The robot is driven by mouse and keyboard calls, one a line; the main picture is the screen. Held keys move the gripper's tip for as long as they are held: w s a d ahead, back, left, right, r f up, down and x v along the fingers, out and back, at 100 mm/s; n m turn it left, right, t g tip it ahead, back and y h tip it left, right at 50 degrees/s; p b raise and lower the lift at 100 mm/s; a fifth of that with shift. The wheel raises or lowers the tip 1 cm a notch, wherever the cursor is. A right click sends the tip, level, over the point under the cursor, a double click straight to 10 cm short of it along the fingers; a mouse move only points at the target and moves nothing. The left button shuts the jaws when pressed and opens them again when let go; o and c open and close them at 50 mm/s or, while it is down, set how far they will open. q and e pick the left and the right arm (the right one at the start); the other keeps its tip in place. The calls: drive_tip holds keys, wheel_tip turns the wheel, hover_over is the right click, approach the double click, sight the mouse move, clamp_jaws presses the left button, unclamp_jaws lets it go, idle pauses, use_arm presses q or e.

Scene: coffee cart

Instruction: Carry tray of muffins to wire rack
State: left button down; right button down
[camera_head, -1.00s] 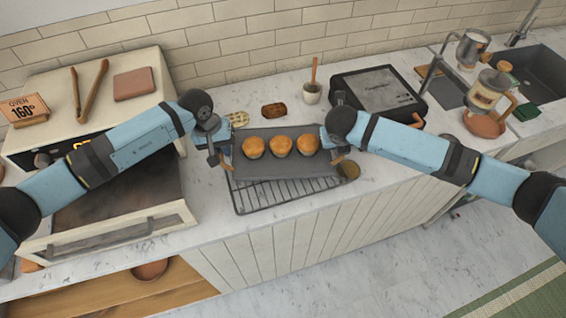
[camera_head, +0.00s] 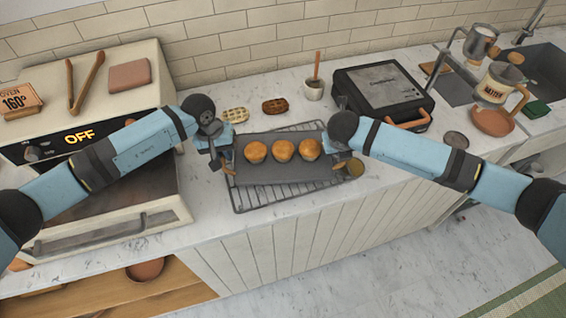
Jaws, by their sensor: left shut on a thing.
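The dark grey tray (camera_head: 280,177) holds three golden-brown muffins (camera_head: 282,150) in a row and looks level. It is over the wire rack (camera_head: 250,202), whose bars show behind, left and in front of it; I cannot tell if it touches the rack. My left gripper (camera_head: 226,165) is shut on the tray's left end. My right gripper (camera_head: 341,163) is at the tray's right end; its wrist partly hides the jaws, so their grip is unclear.
Two waffles (camera_head: 274,105) and a small pot (camera_head: 313,90) are behind the rack. A black waffle iron (camera_head: 380,94) stands to the right, and the oven (camera_head: 100,80) to the left. The counter's front edge is close to the rack.

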use_arm(q)
drive_tip(key=c, duration=1.6)
unclamp_jaws()
drive_tip(key=shift+f, duration=0.35)
use_arm(e)
drive_tip(key=c, duration=1.6)
unclamp_jaws()
drive_tip(key=shift+f, duration=0.35)
use_arm(q)
drive_tip(key=o, duration=0.5)
drive_tip(key=shift+r, duration=0.15)
drive_tip(key=shift+c, duration=0.2)
use_arm(e)
drive_tip(key=o, duration=0.5)
drive_tip(key=shift+r, duration=0.15)
drive_tip(key=shift+c, duration=0.2)
use_arm(q)
drive_tip(key=shift+r, duration=0.15)
use_arm(e)
drive_tip(key=shift+r, duration=0.15)
